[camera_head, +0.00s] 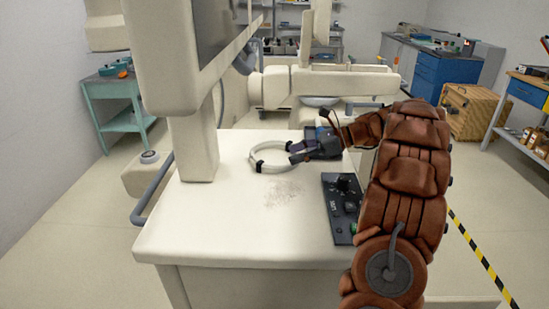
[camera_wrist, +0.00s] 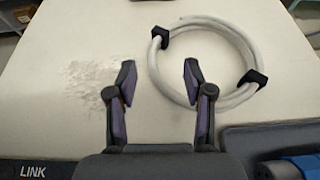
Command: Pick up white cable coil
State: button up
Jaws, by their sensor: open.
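The white cable coil (camera_head: 252,155) lies flat on the pale cart top, held by black clips. It also shows in the wrist view (camera_wrist: 242,38), ahead and to the right of centre, with a loose cable end at its top. My gripper (camera_head: 293,153) is at the coil's right side in the head view. In the wrist view my gripper (camera_wrist: 158,74) is open and empty, its left fingertip outside the ring and its right fingertip over the ring's inside. The coil's left stretch passes between the fingertip lines. Whether the fingers touch it I cannot tell.
A black control box (camera_head: 341,208) marked LINK sits at the cart top's right edge. A dark object with blue parts (camera_wrist: 275,145) is at lower right in the wrist view. A column with a screen (camera_head: 194,145) rises at the left. The front of the cart top (camera_head: 215,235) is clear.

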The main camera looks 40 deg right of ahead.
aim_at(276, 163)
jog(key=shift+s+f+p+x, duration=0.1)
jog(key=shift+p+x, duration=0.05)
jog(key=shift+x, duration=1.15)
jog(key=shift+s+f+p+x, duration=0.1)
jog(key=shift+f+p+x, duration=0.05)
jog(key=shift+x, duration=1.15)
jog(key=shift+s+f+p+x, duration=0.1)
jog(key=shift+p+x, duration=0.05)
jog(key=shift+x, duration=1.1)
jog(key=shift+c, duration=0.4)
grip_shut()
